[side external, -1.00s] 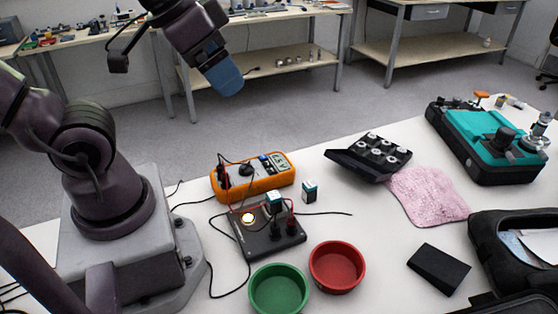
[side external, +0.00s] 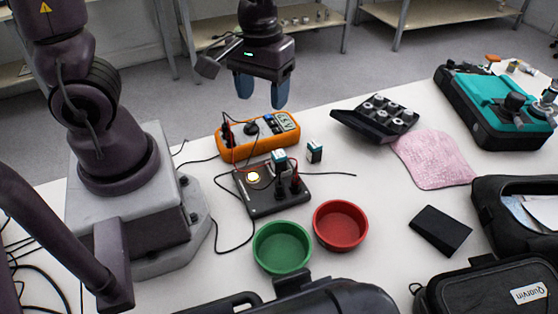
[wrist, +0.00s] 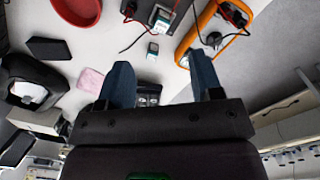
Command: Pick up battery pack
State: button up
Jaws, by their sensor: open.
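Two small white blocks with dark teal tops look like battery packs. One block (side external: 314,151) stands alone on the white table, right of the orange multimeter; it also shows in the wrist view (wrist: 153,49). The other block (side external: 279,161) sits on a black test device (side external: 262,200) with a lit yellow round part. My gripper (side external: 262,97) points down, open and empty, high above and behind the multimeter. In the wrist view its two blue fingers (wrist: 161,75) are spread wide with nothing between them.
The orange multimeter (side external: 233,153) and its cables lie near the blocks. Green (side external: 282,263) and red (side external: 340,242) bowls stand in front. A black tilted tray (side external: 360,128), pink cloth (side external: 432,158), black box (side external: 440,231) and teal-topped case (side external: 488,92) are to the right.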

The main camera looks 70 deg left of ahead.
aim_at(279, 153)
jog(key=w+f+n, duration=0.1)
jog(key=f+n, duration=0.2)
jog(key=f, duration=0.1)
jog(key=w+a+f+n, duration=0.1)
jog(key=f+n, duration=0.3)
jog(key=w+f+n, duration=0.1)
jog(key=f+n, duration=0.2)
jog(key=f, duration=0.1)
jog(key=shift+a+f+n, duration=0.15)
jog(key=shift+a+n, duration=0.25)
jog(key=shift+w+d+f, duration=0.15)
jog(key=shift+f, duration=1.2)
jog(key=shift+w+d+f, duration=0.1)
jog(key=shift+d+f, duration=0.05)
jog(key=shift+f, duration=1.2)
jog(key=c, duration=1.1)
jog(key=shift+r, duration=0.15)
